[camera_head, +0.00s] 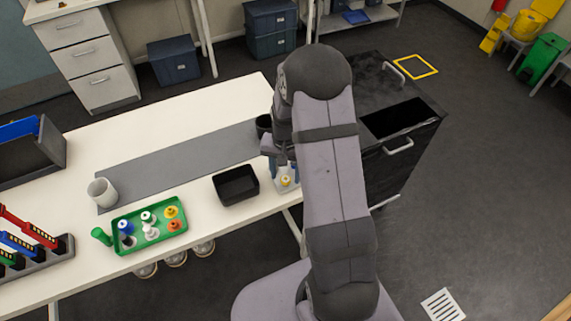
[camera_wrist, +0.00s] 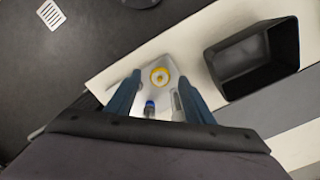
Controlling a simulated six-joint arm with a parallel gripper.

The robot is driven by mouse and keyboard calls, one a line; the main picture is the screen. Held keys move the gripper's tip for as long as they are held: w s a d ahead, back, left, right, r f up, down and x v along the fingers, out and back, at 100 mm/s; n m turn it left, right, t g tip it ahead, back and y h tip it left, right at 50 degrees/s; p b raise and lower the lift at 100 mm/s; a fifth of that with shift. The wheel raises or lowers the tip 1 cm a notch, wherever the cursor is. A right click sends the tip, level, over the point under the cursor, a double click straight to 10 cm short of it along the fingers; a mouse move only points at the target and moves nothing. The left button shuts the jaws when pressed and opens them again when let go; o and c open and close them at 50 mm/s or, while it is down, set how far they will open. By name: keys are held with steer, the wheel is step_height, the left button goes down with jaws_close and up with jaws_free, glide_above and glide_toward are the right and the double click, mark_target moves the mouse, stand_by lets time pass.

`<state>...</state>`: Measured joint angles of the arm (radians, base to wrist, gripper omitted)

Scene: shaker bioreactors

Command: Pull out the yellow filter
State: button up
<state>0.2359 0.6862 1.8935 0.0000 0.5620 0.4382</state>
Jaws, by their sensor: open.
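The yellow filter (camera_wrist: 160,76) shows in the wrist view as a round yellow ring with a pale centre, on top of a clear or whitish vessel (camera_wrist: 146,76). In the head view the yellow filter (camera_head: 286,181) shows near the table's right end, just below my gripper (camera_head: 284,167). In the wrist view my gripper (camera_wrist: 160,82) is open, with one blue finger on each side of the filter in the picture. Whether the fingers touch it I cannot tell. A blue-topped port (camera_wrist: 149,108) and a clear tube-like part (camera_wrist: 177,105) show between the fingers.
A black open bin (camera_head: 236,185) stands close beside the vessel; it also shows in the wrist view (camera_wrist: 252,60). A green tray (camera_head: 150,226) holds several coloured parts, one yellow. A white cup (camera_head: 102,192) stands farther left. The grey mat (camera_head: 180,165) is mostly clear.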

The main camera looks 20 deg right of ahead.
mark_target(286, 179)
steer(key=shift+f, duration=0.6)
steer(key=shift+c, duration=0.3)
steer(key=c, duration=1.1)
steer(key=shift+c, duration=0.2)
steer(key=shift+r+p, duration=1.25)
steer(key=shift+r, duration=0.15)
steer(key=shift+r+p, duration=1.05)
steer(key=shift+r, duration=0.3)
